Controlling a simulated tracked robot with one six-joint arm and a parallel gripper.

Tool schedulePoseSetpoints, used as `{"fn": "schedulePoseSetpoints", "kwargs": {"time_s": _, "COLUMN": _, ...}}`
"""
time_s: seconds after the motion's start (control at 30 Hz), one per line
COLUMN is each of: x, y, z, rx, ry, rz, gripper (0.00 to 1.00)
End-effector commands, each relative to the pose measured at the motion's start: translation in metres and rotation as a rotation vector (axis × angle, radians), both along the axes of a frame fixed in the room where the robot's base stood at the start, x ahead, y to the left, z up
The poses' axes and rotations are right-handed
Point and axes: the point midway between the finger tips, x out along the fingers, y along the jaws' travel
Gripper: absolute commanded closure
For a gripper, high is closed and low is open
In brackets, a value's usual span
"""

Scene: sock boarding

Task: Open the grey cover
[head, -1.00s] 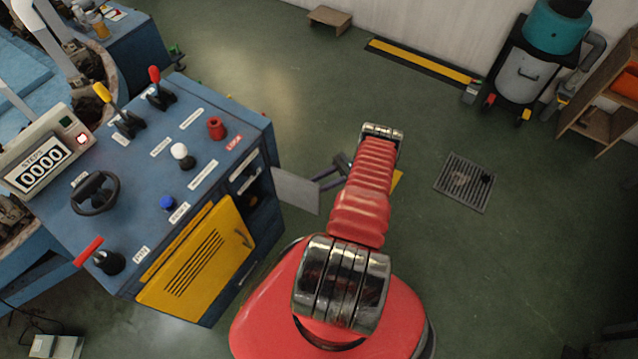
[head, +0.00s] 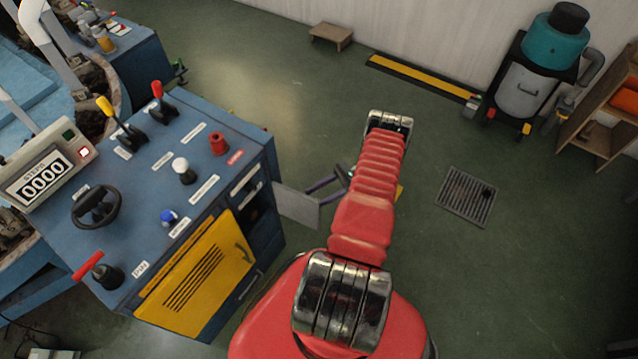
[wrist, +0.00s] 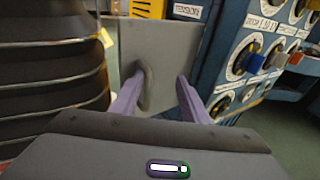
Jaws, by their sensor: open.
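The grey cover (head: 297,205) is a flat plate standing out from the right side of the blue console, swung away from the panel behind it. In the wrist view the cover (wrist: 165,45) fills the upper middle, in front of the fingers. My gripper (head: 312,193) is at the cover's right side, with its purple fingers pointing left at it. The left fingertip is beside a dark rounded patch on the plate. I cannot tell whether the fingertips touch the cover.
The console side panel with labelled dials (wrist: 248,55) lies right of the cover in the wrist view. The console top carries levers, knobs and a small wheel (head: 96,206). A yellow vented door (head: 197,275) is on its front. Open floor with a drain grate (head: 467,196) lies right.

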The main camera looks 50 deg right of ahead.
Motion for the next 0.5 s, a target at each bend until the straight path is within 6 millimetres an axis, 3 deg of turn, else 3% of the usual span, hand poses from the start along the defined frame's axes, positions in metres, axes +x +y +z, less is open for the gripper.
{"fn": "schedulePoseSetpoints", "kwargs": {"time_s": 0.03, "x": -0.001, "y": -0.003, "z": 0.055, "rx": 0.133, "ry": -0.067, "rz": 0.027, "gripper": 0.72}}
{"fn": "schedulePoseSetpoints", "kwargs": {"time_s": 0.23, "x": -0.001, "y": -0.003, "z": 0.074, "rx": 0.133, "ry": -0.066, "rz": 0.029, "gripper": 0.72}}
{"fn": "schedulePoseSetpoints", "kwargs": {"time_s": 0.5, "x": 0.0, "y": -0.003, "z": 0.081, "rx": 0.132, "ry": -0.066, "rz": 0.031, "gripper": 0.71}}
